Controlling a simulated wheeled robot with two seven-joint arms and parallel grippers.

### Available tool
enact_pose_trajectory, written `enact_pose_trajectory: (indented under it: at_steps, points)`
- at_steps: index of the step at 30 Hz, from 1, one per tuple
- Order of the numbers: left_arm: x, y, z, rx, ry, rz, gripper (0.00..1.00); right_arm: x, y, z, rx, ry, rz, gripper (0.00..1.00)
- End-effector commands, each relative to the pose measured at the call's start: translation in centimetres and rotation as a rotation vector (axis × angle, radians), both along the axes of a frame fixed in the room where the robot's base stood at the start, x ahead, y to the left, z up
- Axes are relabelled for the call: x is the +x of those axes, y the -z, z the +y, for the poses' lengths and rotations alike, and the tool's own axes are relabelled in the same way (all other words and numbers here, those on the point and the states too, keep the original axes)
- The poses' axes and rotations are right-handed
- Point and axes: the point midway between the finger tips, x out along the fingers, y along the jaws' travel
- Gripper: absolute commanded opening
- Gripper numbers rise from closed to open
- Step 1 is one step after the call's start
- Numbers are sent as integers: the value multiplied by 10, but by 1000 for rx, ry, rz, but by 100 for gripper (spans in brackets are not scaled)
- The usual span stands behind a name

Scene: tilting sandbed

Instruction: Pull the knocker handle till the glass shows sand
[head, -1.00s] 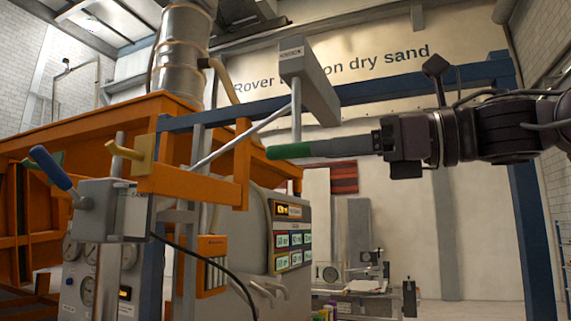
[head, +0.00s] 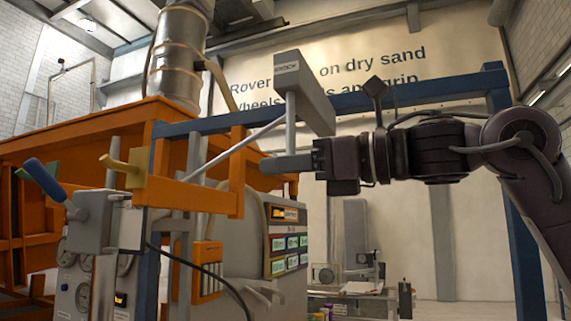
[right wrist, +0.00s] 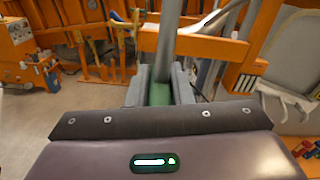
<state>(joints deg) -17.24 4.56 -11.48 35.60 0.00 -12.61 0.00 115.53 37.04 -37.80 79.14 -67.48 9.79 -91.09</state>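The knocker (head: 305,90) is a grey box on the blue crossbeam, with a grey rod (head: 291,125) hanging from it. My right gripper (head: 287,165) is at the lower end of that rod, its grey fingers pointing left in the head view. In the right wrist view the green knocker handle (right wrist: 159,94) fills the gap between the two fingers, and they look shut on it. The fingers hide the handle in the head view. The glass cannot be made out for certain. My left gripper is not in view.
An orange sandbed (head: 80,130) fills the left. A lever with a blue grip (head: 45,178) and a yellow knob (head: 125,168) stand before it. A panel with lit buttons (head: 288,242) is below the handle. Open floor shows at the right.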

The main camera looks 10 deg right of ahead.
Motion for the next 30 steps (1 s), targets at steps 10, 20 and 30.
enact_pose_trajectory:
  at_steps: [10,20,30]
  points:
    - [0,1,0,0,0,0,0,0,2,0,-2,0,1,0]
    - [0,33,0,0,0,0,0,1,50,1,-4,0,4,0]
    - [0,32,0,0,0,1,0,1,55,2,-10,-2,9,21]
